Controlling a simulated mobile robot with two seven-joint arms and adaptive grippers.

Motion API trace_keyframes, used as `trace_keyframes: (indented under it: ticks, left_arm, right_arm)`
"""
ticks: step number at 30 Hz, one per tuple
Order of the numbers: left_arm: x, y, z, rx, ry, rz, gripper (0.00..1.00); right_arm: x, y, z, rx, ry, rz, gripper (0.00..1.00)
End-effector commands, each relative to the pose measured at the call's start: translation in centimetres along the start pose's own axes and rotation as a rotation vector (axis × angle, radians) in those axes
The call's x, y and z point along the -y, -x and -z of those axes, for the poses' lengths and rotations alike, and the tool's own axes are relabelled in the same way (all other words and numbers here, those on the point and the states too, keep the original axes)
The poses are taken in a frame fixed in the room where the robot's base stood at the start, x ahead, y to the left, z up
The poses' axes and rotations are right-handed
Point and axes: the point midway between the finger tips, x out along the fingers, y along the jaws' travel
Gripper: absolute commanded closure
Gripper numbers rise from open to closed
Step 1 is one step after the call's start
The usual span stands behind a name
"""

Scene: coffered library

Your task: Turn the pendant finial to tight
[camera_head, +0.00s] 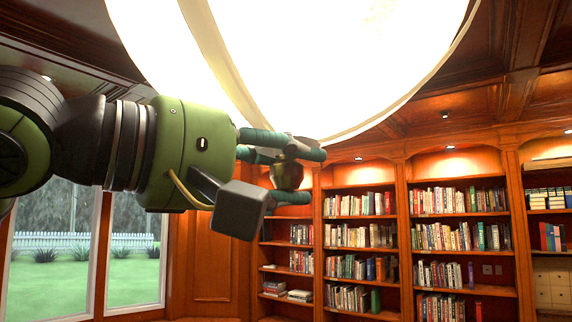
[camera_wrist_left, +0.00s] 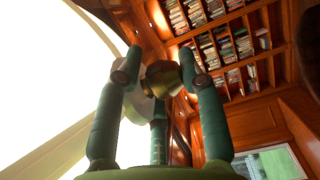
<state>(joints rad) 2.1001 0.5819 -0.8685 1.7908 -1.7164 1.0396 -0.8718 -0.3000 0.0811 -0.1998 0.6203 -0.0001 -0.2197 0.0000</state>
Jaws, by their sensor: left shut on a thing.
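The pendant finial (camera_head: 287,174) is a small rounded piece of dark brass or olive colour, just under the big white glowing pendant shade (camera_head: 330,60). My left gripper (camera_head: 296,170) comes in from the left with its teal fingers around the finial and is shut on it. In the left wrist view the finial (camera_wrist_left: 162,80) sits between the fingertips, and the shade (camera_wrist_left: 50,70) fills the left side. The fingers partly hide the finial, so I cannot tell whether it sits flush against its mount. My right gripper is not in view.
Bookshelves (camera_head: 400,240) filled with books stand along the back wall, well beyond the gripper. A tall window (camera_head: 90,250) is at the lower left. The coffered ceiling (camera_head: 470,90) is above. The space below the finial looks open.

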Motion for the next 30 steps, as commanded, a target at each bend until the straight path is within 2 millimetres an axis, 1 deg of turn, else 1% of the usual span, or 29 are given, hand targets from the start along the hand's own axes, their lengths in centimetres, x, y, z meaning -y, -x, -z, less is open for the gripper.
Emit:
trace_keyframes:
  ticks: [1,8,18,24,30]
  left_arm:
    - [-0.4,0.1,0.1,0.020,0.003,-0.008,0.94]
    - [-0.7,0.0,0.3,0.184,0.008,-0.010,0.94]
    - [-0.9,0.0,0.3,0.503,0.013,-0.013,0.94]
    - [-0.7,0.0,0.2,0.669,0.010,-0.015,0.94]
    - [-0.6,0.0,0.1,0.795,0.005,-0.018,0.94]
  right_arm:
    - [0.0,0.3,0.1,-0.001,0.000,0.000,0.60]
    - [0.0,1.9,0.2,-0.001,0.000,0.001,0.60]
    - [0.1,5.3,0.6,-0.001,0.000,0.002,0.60]
    - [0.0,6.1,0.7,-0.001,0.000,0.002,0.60]
    - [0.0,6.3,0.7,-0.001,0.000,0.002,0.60]
